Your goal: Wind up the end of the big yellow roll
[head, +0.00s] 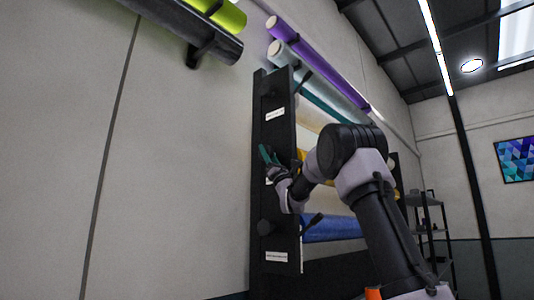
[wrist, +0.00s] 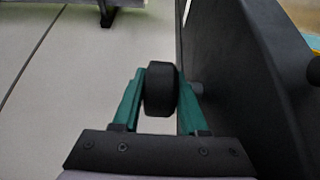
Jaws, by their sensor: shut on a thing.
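The big yellow roll (head: 301,155) is in the dark rack in the head view, mostly hidden behind my arm. My gripper (head: 270,158) is at the rack's left side panel, at about the yellow roll's height. In the wrist view, the green fingers of my gripper (wrist: 161,85) stand on either side of a black round knob (wrist: 160,92) and are shut on it. A short shaft joins the knob to the dark side panel (wrist: 225,60) on the right. The knob is hidden in the head view.
A blue roll (head: 330,229) lies below the yellow one. Purple (head: 310,58) and lime green (head: 227,13) rolls are on wall holders above. Bare wall (head: 190,160) lies left of the rack.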

